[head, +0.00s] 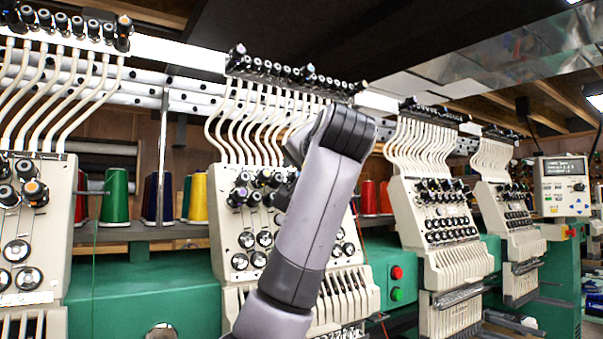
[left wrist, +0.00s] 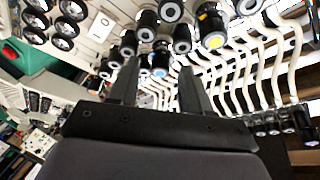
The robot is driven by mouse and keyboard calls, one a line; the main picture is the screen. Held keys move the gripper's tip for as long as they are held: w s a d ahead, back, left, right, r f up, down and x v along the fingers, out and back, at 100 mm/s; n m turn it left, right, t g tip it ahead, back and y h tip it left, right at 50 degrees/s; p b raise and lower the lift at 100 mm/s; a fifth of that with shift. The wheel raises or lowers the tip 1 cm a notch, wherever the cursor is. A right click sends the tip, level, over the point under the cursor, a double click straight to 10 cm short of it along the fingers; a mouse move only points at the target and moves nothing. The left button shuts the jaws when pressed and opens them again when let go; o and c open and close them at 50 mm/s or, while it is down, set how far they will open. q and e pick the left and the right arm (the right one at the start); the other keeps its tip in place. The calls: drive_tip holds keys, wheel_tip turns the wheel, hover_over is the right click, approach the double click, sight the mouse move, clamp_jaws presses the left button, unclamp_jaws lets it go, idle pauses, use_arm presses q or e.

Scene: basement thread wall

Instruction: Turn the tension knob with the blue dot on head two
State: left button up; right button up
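In the left wrist view, a black tension knob with a light blue dot (left wrist: 160,64) shows between the fingertips of my left gripper (left wrist: 159,76). The two fingers are apart, with a visible gap on either side of the knob. I cannot tell whether the knob lies between the fingers or just beyond them. In the head view, my left arm stands in front of the second machine head from the left (head: 231,222), covering part of its knob rows. The gripper is mostly hidden there behind the arm. My right gripper is in neither view.
Other black knobs crowd around, including one with a yellow dot (left wrist: 214,40). White thread tubes (head: 248,115) run above. Another head (head: 55,215) stands left and a third (head: 410,215) right. Thread spools (head: 117,196) stand behind. Red (head: 397,272) and green (head: 396,294) buttons are to the right.

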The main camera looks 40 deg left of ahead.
use_arm(q)
drive_tip(key=shift+d, duration=0.1)
drive_tip(key=b+v, duration=0.2)
drive_tip(key=v, duration=0.5)
idle(0.5)
